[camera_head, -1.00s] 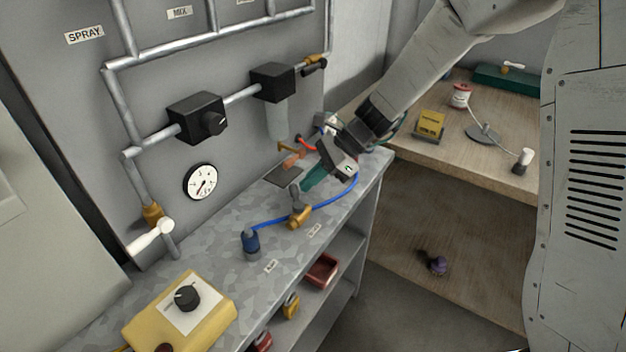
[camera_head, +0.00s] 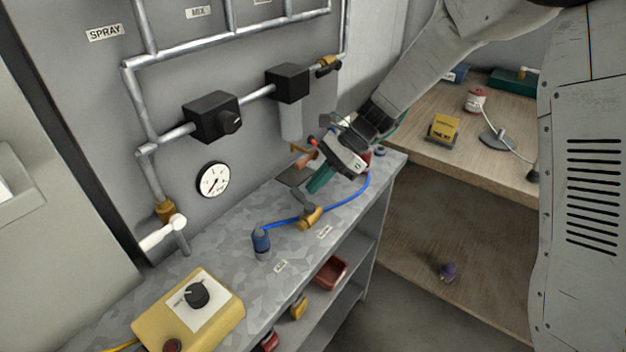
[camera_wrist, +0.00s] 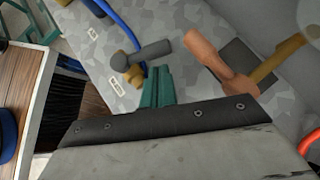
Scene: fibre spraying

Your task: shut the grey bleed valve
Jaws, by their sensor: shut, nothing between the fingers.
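The bleed valve has a brass body (camera_head: 311,217) and a grey handle (camera_head: 308,202), and stands on the bench by the blue hose. In the wrist view its grey handle (camera_wrist: 152,52) points right from the brass body (camera_wrist: 128,68). My gripper (camera_head: 318,183) has teal fingers, which are shut and empty. In the wrist view the fingers (camera_wrist: 157,85) are just below the grey handle; I cannot tell whether they touch it.
The blue hose (camera_head: 285,224) runs along the bench to a blue fitting (camera_head: 261,243). A white lever (camera_head: 162,233), a gauge (camera_head: 213,180) and a yellow control box (camera_head: 215,310) are at left. Black wall units (camera_head: 212,117) and pipes are behind. The front bench top (camera_head: 225,255) has bare room.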

